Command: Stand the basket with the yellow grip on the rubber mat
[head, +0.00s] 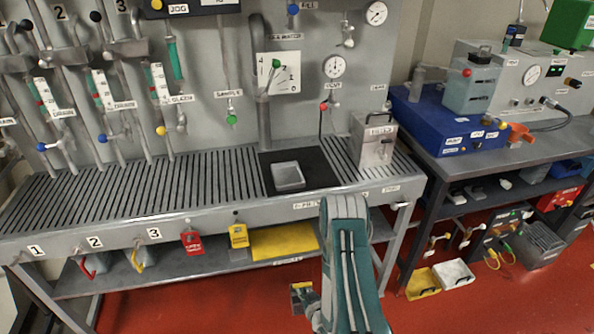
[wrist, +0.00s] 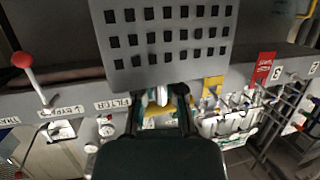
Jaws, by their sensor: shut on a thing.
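The rubber mat (head: 318,167) is a black square on the slatted bench top in the head view. A silver box-shaped thing (head: 288,177) is on it. My gripper (wrist: 162,95) is shut in the wrist view, with a grey basket (wrist: 172,45) with rows of square holes held just beyond its fingers. In the head view my arm reaches low in front of the bench, and the gripper end is hard to make out. Yellow (head: 137,258) and red (head: 88,268) loops show under the bench at left.
The slatted bench top (head: 130,188) is clear left of the mat. A metal canister (head: 374,142) stands right of the mat. Taps and gauges line the back panel. A yellow tray (head: 284,241) lies below the bench edge. A second bench stands at right.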

